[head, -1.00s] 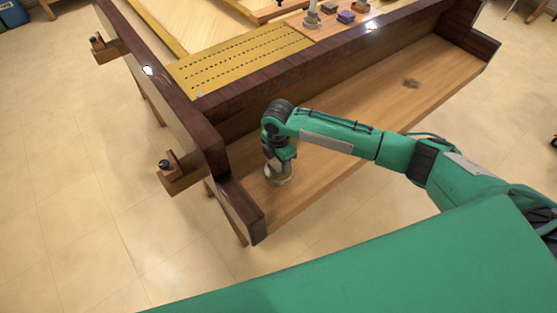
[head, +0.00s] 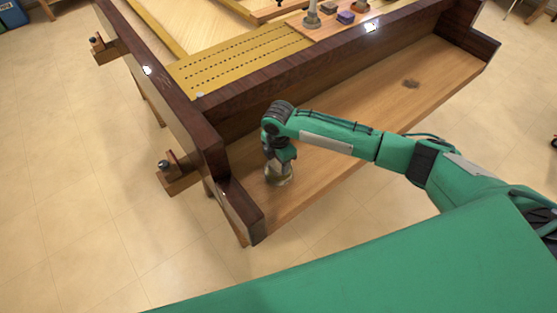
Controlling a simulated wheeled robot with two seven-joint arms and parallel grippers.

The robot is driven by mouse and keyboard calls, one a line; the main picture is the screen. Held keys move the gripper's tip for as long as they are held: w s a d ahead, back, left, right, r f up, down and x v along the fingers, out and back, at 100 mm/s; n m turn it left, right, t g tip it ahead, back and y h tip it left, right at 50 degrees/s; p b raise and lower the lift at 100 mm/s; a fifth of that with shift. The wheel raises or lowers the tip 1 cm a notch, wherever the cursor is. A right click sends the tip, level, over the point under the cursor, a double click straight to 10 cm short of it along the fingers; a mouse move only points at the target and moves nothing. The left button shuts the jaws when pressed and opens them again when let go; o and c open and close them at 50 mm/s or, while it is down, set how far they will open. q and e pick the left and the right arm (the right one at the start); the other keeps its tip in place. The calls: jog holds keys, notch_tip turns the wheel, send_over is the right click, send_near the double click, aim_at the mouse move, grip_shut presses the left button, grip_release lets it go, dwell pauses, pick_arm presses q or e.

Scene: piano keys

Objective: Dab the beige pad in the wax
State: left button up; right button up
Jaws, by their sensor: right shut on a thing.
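My right gripper (head: 279,163) points down over the left end of the wooden key shelf (head: 340,128). It is shut on the beige pad (head: 278,179), a small pale round shape at its tips, mostly covered by the gripper. The pad is low, at or very near the shelf surface; I cannot tell if it touches. I cannot make out the wax apart from the pale shape under the gripper. My left gripper is not in view.
The dark side cheek (head: 240,208) stands just left of the gripper, and the dark front rail (head: 300,70) runs behind it. A dark smudge (head: 410,84) marks the shelf's right part. Small blocks (head: 346,17) and a grey stand (head: 312,17) sit at the back.

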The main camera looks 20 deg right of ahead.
aim_at(278, 164)
jog(key=shift+f, duration=0.4)
dwell(0.8)
dwell(1.0)
jog(key=shift+f, duration=0.1)
dwell(0.5)
jog(key=shift+r+p, duration=0.8)
jog(key=shift+p, duration=0.35)
notch_tip(278, 164, up, 6)
jog(key=p, duration=0.5)
jog(key=shift+f+p, duration=0.15)
jog(key=shift+p, duration=0.2)
jog(key=shift+f, duration=0.1)
